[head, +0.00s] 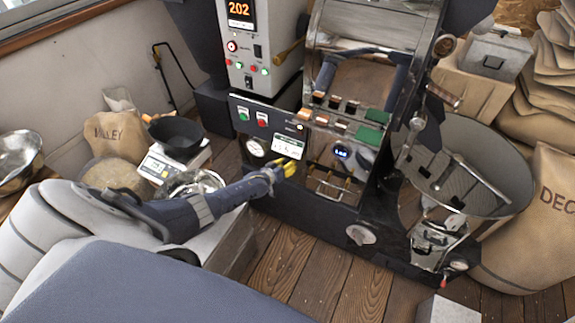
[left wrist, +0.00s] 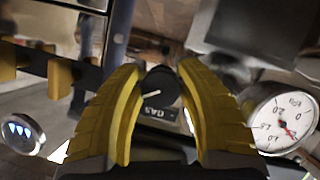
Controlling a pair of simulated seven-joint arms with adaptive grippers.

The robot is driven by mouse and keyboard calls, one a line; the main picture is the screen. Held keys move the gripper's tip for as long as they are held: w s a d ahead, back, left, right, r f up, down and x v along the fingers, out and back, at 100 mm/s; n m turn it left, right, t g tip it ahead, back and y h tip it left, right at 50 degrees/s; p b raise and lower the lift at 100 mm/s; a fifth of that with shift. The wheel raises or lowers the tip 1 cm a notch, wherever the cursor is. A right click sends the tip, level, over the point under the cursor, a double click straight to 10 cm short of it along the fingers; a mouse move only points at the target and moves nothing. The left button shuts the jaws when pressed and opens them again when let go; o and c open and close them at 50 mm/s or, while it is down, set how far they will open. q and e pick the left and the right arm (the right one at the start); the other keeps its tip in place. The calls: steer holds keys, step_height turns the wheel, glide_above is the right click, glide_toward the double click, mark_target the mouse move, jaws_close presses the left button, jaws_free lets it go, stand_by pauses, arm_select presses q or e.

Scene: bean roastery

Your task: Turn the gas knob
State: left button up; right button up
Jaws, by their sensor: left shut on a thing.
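The gas knob (left wrist: 158,88) is black with a white pointer line and sits above an upside-down GAS label in the left wrist view. My left gripper (head: 289,168) reaches the front panel of the roaster (head: 315,182) from the left. In the left wrist view its yellow fingers (left wrist: 157,72) stand on both sides of the knob and are shut on it. In the head view the gripper hides the knob. My right gripper is in neither view.
A round dial gauge (head: 255,148) is just left of the gripper; it also shows in the left wrist view (left wrist: 285,124). A lit screen (head: 290,146) is above, and a blue digital display (head: 341,152) to the right. A scale (head: 158,168) stands at left.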

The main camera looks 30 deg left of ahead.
arm_select(q)
steer(key=shift+w+r, duration=0.1)
stand_by(0.4)
steer(key=o, duration=1.2)
steer(key=shift+v, duration=6)
steer(key=shift+a, duration=0.15)
